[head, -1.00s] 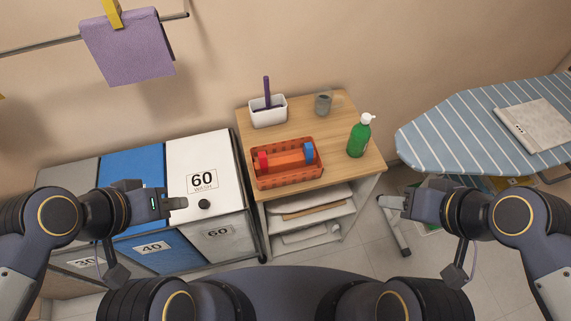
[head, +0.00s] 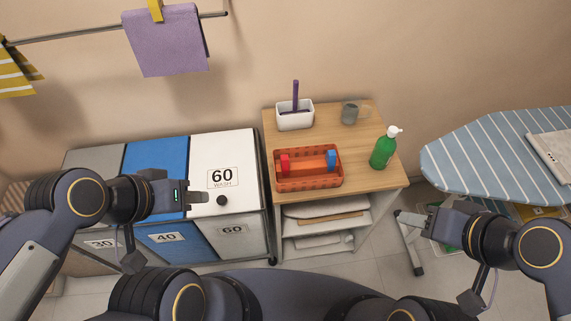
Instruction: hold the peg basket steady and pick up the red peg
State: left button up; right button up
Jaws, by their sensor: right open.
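The orange peg basket (head: 309,184) sits on the wooden top of a small shelf unit. The red peg (head: 285,164) stands inside it at the left end. A blue peg (head: 331,160) is at its right end. My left gripper (head: 200,198) is in front of the white laundry bin, left of the basket and apart from it. Whether its jaws are open does not show clearly. My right gripper (head: 403,215) is open and empty, right of the shelf unit and apart from the basket.
On the wooden top (head: 375,183), a white holder (head: 295,120) and a grey mug (head: 350,113) stand behind the basket. A green bottle (head: 383,154) stands to its right. The laundry bins (head: 158,158) are at left, a striped ironing board (head: 480,155) at right.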

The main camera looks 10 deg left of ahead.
aim_at(284, 163)
jog(key=i+l, duration=0.1)
jog(key=l, duration=0.4)
jog(key=i+l, duration=0.1)
jog(key=l, duration=0.4)
jog(key=u, duration=0.45)
jog(key=i+l+u, duration=0.1)
jog(key=u, duration=0.35)
jog(key=l+u, duration=0.15)
jog(key=u, duration=0.3)
jog(key=l+u, duration=0.1)
jog(key=u, duration=0.35)
jog(key=l+u, duration=0.1)
jog(key=l, duration=0.3)
